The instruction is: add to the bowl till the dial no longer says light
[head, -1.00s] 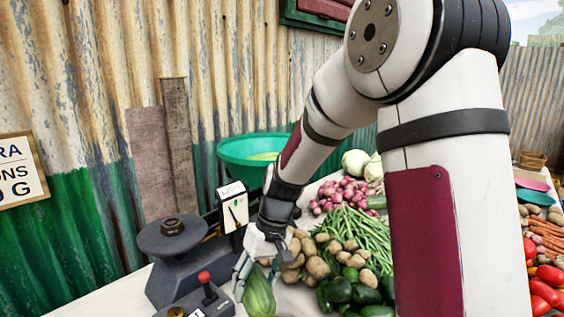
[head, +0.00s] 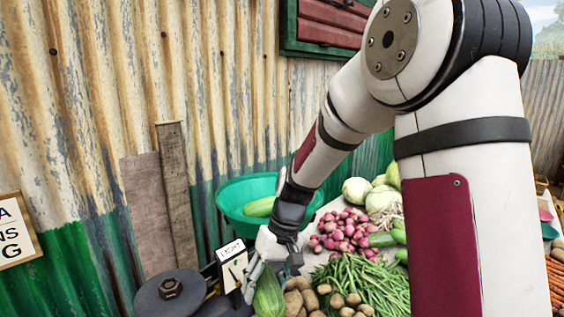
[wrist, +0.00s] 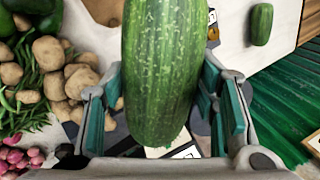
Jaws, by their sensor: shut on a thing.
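My gripper (head: 262,282) is shut on a large green cucumber (head: 268,297). In the wrist view the cucumber (wrist: 163,65) lies between the two finger pads and hides much of what is below. The green bowl (head: 232,205) stands beyond my gripper against the wall, with a cucumber (head: 260,207) inside it. The dial (head: 233,268) stands on the scale, left of my gripper. Its top label appears to read LIGHT. A dark weight (head: 171,288) sits on the scale's round plate (head: 150,302) at the left.
Potatoes (head: 298,301), green beans (head: 365,280) and red onions (head: 345,232) lie close right of my gripper. Another cucumber (wrist: 261,24) lies on the white tabletop in the wrist view. The corrugated wall (head: 80,120) rises behind the scale and bowl.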

